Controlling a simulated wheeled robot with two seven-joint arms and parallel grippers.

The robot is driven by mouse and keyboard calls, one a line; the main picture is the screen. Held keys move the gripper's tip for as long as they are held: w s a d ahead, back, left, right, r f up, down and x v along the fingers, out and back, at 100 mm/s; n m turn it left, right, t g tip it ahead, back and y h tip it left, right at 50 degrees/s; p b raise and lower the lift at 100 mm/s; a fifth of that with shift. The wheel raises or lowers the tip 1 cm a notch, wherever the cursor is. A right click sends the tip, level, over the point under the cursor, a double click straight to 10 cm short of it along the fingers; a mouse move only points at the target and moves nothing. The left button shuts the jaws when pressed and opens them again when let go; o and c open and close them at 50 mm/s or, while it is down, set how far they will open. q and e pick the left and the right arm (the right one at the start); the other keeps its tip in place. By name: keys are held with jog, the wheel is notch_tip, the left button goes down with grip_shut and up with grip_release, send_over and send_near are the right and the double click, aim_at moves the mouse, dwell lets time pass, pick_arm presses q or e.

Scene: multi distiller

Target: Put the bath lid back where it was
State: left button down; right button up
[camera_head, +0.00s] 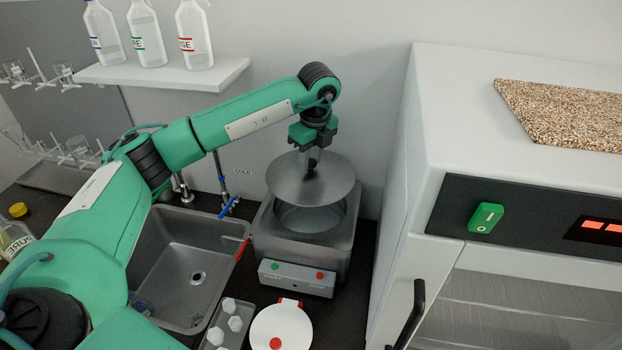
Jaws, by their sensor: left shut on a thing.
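The bath lid (332,185) is a round grey metal disc. My left gripper (312,168) is shut on the middle of the lid, on a knob that the fingers hide. The lid is above the metal bath (343,238), which has a round opening (305,217) in its top. Part of the opening shows below the lid's front edge, so the lid appears raised and set toward the back. I cannot tell the exact gap. My right gripper is not in view.
A sink (170,262) stands left of the bath. A control box (297,278), a white round lidded item (280,328) and a tray of white pieces (226,322) are in front. A white oven cabinet (430,190) stands right. A bottle shelf (160,74) is behind.

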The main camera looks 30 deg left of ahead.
aim_at(311, 163)
pick_arm(q)
notch_tip(311, 163, down, 4)
jog(key=shift+s+r+p, duration=0.1)
jog(key=shift+s+p, duration=0.05)
jog(key=shift+p, duration=0.35)
notch_tip(311, 163, down, 5)
jog(key=shift+r+p, duration=0.15)
jog(key=shift+p, duration=0.65)
jog(key=shift+f+b, duration=0.65)
jog(key=c, duration=1.1)
grip_release()
jog(key=shift+r, duration=0.1)
